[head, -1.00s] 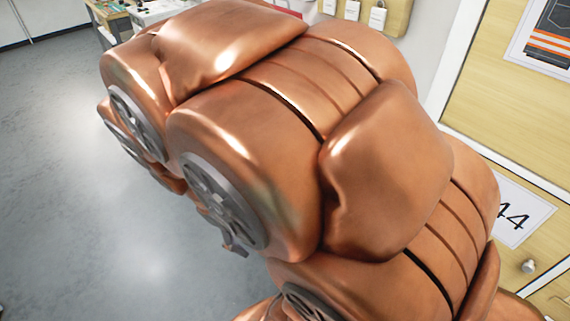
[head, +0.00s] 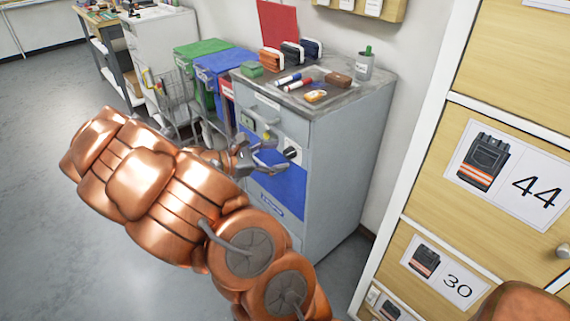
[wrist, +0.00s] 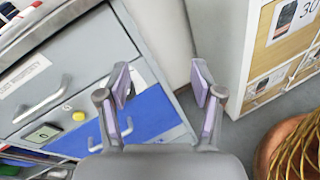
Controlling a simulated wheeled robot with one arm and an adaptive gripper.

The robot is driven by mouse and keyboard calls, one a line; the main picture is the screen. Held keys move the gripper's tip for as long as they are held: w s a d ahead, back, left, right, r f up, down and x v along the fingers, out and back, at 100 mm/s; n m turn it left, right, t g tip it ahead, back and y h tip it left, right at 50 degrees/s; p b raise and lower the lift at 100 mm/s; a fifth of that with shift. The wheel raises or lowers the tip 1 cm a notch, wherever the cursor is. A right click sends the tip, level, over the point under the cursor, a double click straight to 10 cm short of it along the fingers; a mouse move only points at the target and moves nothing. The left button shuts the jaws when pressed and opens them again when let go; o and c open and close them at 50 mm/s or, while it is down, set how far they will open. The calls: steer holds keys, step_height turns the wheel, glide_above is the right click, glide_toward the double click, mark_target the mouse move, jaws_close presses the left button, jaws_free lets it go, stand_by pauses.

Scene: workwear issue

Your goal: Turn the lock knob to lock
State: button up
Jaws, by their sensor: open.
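The lock knob (head: 291,153) is a small dark knob on a white plate, on the front of the grey cabinet (head: 340,170) near its right edge. My gripper (head: 264,159) is open and empty in front of the cabinet, just left of the knob in the head view; I cannot tell the gap. In the wrist view, my gripper's (wrist: 160,88) two fingers stand wide apart. The left finger overlaps the cabinet front and the right one is before the wall and floor gap.
A yellow button (wrist: 78,116) and a green display (wrist: 42,133) are on the cabinet front, above a blue panel (wrist: 140,118). Markers and small boxes lie on the cabinet top. Green (head: 200,55) and blue (head: 222,75) bins stand left. Numbered lockers (head: 480,230) stand right. Floor at left is clear.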

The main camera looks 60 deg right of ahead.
mark_target(286, 155)
steer(key=w+d+f+n+t+h+b, duration=0.25)
steer(key=w+d+f+n, duration=0.35)
steer(key=f, duration=0.4)
steer(key=shift+h, duration=0.45)
steer(key=shift+w+b+x, duration=0.15)
steer(key=shift+b+x, duration=0.05)
steer(key=shift+x, duration=0.85)
steer(key=shift+w+b+x, duration=0.2)
steer(key=shift+x, duration=0.9)
steer(key=shift+w+b+x, duration=0.15)
steer(key=shift+b+x, duration=0.05)
steer(key=shift+x, duration=0.85)
steer(key=shift+d+f, duration=0.1)
steer(key=shift+d, duration=0.05)
steer(key=shift+c, duration=0.2)
steer(key=c, duration=1.1)
steer(key=shift+n, duration=0.3)
